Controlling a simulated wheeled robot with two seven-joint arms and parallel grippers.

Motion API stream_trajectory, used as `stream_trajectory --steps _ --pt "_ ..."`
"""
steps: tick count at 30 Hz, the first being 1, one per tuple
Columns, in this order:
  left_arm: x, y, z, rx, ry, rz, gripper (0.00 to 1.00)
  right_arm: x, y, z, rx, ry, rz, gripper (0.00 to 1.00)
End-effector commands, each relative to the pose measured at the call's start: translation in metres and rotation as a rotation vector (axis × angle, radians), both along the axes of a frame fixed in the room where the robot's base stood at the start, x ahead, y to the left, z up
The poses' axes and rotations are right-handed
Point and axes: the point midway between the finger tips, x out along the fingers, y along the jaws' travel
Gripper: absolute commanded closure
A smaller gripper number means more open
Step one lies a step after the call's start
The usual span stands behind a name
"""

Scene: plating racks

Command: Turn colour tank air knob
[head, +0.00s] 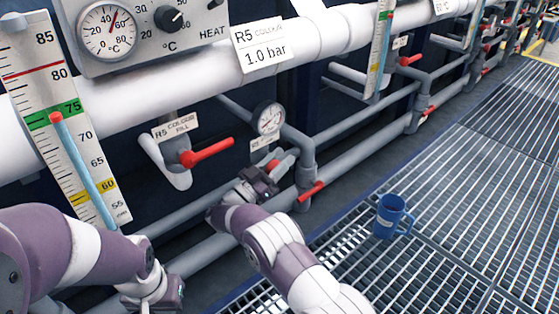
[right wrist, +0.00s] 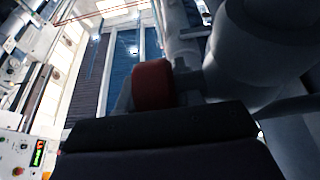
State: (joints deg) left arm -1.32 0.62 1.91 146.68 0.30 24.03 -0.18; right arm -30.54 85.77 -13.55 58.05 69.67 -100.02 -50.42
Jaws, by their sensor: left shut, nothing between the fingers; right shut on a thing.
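The colour tank air knob, a small red knob (head: 272,164), sits on the grey pipework below a round pressure gauge (head: 268,118). A small tag beginning "R5" hangs by it. My right gripper (head: 270,176) is shut on the knob, and its fingers hide part of it. In the right wrist view the red knob (right wrist: 152,85) shows just beyond the dark gripper body. My left gripper (head: 168,296) is at the bottom left of the head view, shut and empty, apart from the pipes.
A red-handled colour fill valve (head: 208,152) lies left of the gauge. Another red lever (head: 311,191) is on the lower pipe to the right. A blue mug (head: 390,216) stands on the grating (head: 440,190). A level scale (head: 62,120) stands at left.

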Motion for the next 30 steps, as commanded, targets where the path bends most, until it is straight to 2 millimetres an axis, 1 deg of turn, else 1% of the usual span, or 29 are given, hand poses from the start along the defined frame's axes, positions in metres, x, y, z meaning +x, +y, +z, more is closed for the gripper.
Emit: stream_trajectory --steps 5,11,21,30 --pt "0.000 0.000 0.013 0.000 0.000 0.000 1.00 0.000 0.000 0.003 0.048 0.036 0.001 0.96" --pt "0.000 0.000 0.036 0.000 0.000 0.000 1.00 0.001 -0.002 0.003 0.157 0.116 -0.001 0.96" --pt "0.000 0.000 0.073 0.000 0.000 0.000 1.00 0.003 -0.005 -0.004 0.355 0.261 -0.002 0.96" --pt "0.000 0.000 0.091 0.000 0.000 0.000 1.00 0.004 -0.005 -0.011 0.463 0.340 -0.001 0.96"
